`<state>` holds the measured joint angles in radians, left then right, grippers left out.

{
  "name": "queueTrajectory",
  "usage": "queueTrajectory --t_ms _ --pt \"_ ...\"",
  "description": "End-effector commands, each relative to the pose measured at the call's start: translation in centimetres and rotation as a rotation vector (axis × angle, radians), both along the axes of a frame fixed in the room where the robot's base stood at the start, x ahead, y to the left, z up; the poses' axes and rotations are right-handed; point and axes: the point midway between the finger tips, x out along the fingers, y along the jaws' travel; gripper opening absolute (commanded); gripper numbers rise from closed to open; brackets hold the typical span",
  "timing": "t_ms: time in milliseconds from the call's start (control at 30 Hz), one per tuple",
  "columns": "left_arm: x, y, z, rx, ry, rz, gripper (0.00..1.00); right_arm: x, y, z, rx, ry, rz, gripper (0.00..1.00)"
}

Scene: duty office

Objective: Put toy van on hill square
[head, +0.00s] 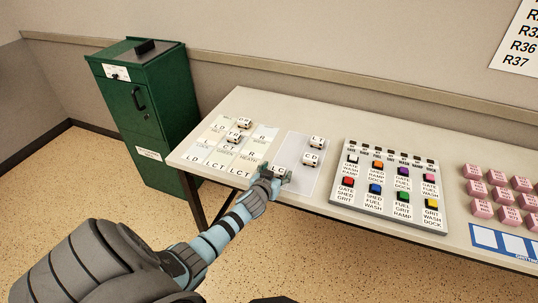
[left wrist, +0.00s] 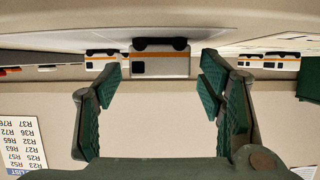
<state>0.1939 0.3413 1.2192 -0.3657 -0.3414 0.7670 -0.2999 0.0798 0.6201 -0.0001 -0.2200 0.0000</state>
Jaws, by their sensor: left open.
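Several white toy vans with orange stripes stand on the table. One toy van (head: 281,173) is at the near edge of a pale mat (head: 292,186), beside my left gripper (head: 270,178). In the left wrist view, my left gripper (left wrist: 160,82) is open, with this van (left wrist: 160,62) between or just beyond its fingertips; contact cannot be told. Two more vans (head: 316,143) stand farther back on the mat. The hill label is too small to make out.
A button panel (head: 390,183) with coloured buttons stands right of the mat. Pink blocks (head: 498,178) and a blue-framed card (head: 503,241) lie farther right. A green cabinet (head: 150,110) stands left of the table. The board's near squares look clear.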

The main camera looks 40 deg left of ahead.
Motion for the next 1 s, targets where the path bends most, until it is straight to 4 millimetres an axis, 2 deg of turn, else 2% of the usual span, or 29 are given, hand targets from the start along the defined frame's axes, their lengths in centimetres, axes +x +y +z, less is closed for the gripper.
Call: queueTrajectory --t_ms 300,400,533,767,833,867,967,1000 --pt "-7.9 -3.1 3.6 0.001 0.003 -0.003 0.62 0.0 0.0 2.1 0.0 0.0 0.0 0.4" --pt "-9.6 -3.8 4.4 0.001 0.001 -0.002 0.62 0.0 0.0 2.2 0.0 0.0 0.0 0.4" --pt "-10.7 -4.1 4.8 -0.001 0.001 -0.001 0.62 0.0 0.0 2.3 0.0 0.0 0.0 0.4" --pt "-10.8 -4.2 4.6 0.0 0.003 0.0 0.62 0.0 0.0 2.2 0.0 0.0 0.0 0.4" --pt "-11.3 -4.1 3.1 0.004 0.041 -0.002 0.62 0.0 0.0 2.2 0.0 0.0 0.0 0.4" --pt "-11.8 -4.0 1.7 0.004 0.073 -0.005 0.62 0.0 0.0 2.2 0.0 0.0 0.0 0.4" --pt "-15.4 -4.3 -6.3 0.007 0.262 -0.03 0.62 0.0 0.0 2.2 0.0 0.0 0.0 0.4" --pt "-18.0 -4.8 -10.5 0.004 0.364 -0.05 0.62 0.0 0.0 2.2 0.0 0.0 0.0 0.4"
